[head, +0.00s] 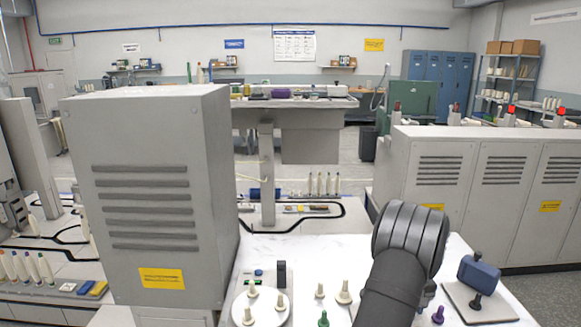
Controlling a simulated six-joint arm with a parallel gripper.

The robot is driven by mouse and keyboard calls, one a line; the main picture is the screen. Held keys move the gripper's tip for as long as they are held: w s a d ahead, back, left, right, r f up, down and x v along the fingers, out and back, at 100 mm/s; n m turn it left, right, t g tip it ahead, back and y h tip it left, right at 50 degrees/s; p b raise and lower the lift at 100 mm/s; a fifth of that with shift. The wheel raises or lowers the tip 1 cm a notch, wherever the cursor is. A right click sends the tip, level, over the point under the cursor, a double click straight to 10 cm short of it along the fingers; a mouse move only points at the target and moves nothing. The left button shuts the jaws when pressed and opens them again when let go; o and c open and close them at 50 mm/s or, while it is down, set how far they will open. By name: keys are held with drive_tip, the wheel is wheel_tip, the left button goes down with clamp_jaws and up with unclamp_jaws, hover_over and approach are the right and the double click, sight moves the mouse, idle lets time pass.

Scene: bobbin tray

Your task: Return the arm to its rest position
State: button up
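My arm (405,262) shows as a dark, ribbed link that rises from the bottom edge over the right part of the white worktop. Its gripper cannot be made out, so its state and anything in it are hidden. A round white tray (262,318) at the bottom holds several cream bobbins (252,289). More cream bobbins (344,291) stand loose on the worktop to its right. A green bobbin (323,319) stands near the front edge. A purple one (438,315) stands right of my arm.
A tall grey cabinet (150,200) stands close on the left. A blue block (479,273) sits at a grey plate (490,311) on the right, with a dark knob. A dark upright block (281,273) stands behind the tray. The worktop (320,250) is bare towards the back.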

drive_tip(key=shift+n, duration=0.6)
